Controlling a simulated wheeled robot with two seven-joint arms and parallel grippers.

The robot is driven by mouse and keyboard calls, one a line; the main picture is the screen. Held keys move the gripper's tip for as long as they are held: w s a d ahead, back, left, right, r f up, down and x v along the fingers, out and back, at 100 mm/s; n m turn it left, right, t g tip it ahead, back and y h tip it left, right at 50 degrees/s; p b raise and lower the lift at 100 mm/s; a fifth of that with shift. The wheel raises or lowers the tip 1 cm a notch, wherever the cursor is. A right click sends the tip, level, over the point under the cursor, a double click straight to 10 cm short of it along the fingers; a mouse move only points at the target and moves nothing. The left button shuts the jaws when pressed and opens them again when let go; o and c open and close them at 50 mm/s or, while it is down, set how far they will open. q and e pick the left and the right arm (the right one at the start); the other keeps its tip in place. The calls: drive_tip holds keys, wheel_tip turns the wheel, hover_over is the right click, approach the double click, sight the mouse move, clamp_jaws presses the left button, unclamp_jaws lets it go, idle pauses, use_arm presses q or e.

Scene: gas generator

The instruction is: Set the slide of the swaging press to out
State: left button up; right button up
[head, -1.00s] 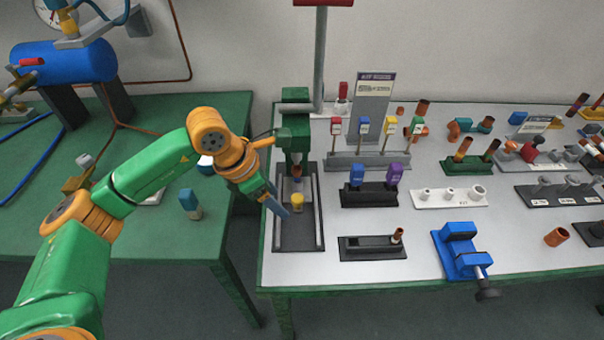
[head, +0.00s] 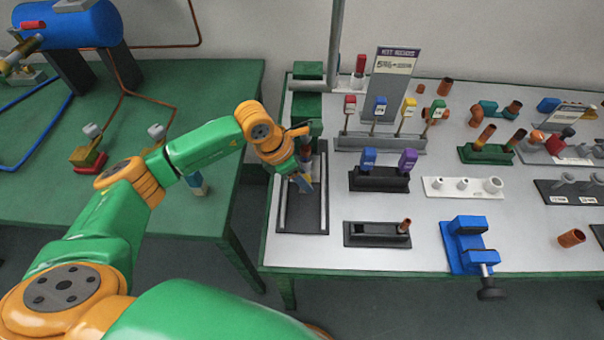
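The swaging press stands at the left end of the white-topped bench, with a green head (head: 307,106) on a grey post and a dark base with two light rails (head: 303,218) running toward me. My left gripper (head: 305,184) points down over the rear half of this base, just in front of the green head. Its fingers are small and overlap the slide area, so I cannot tell if they are apart or touching something. The slide and its yellow part are hidden behind the gripper. The front part of the base is bare. My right gripper is out of view.
Right of the press are a dark block with a small copper piece (head: 377,235), a holder with blue and purple tags (head: 380,180) and a blue vise (head: 467,247). A green table (head: 150,200) stands left, across a narrow gap.

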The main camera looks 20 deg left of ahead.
use_arm(q)
clamp_jaws()
drive_tip(key=shift+r, duration=0.1)
idle(1.1)
